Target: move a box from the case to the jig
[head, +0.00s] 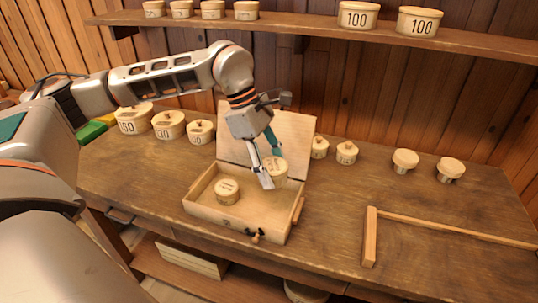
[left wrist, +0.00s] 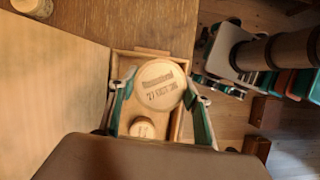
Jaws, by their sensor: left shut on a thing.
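My left gripper (head: 268,167) is shut on a round pale wooden box (head: 277,169) over the back right part of the case. In the left wrist view the held box (left wrist: 160,85) shows its printed lid between the two fingers. The case (head: 202,212) is a shallow wooden tray with its lid (head: 295,132) standing open behind it. A smaller round box (head: 227,192) sits inside the case at left; it also shows in the left wrist view (left wrist: 142,129). The jig (head: 370,238), an L of wooden strips, lies at the right of the bench. My right gripper is out of view.
Several round lidded boxes stand along the bench's back, such as one at left (head: 168,125) and one right of the case (head: 346,153). Two knob-shaped pieces (head: 405,160) stand farther right. A shelf (head: 300,26) with boxes runs above. The bench inside the jig is clear.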

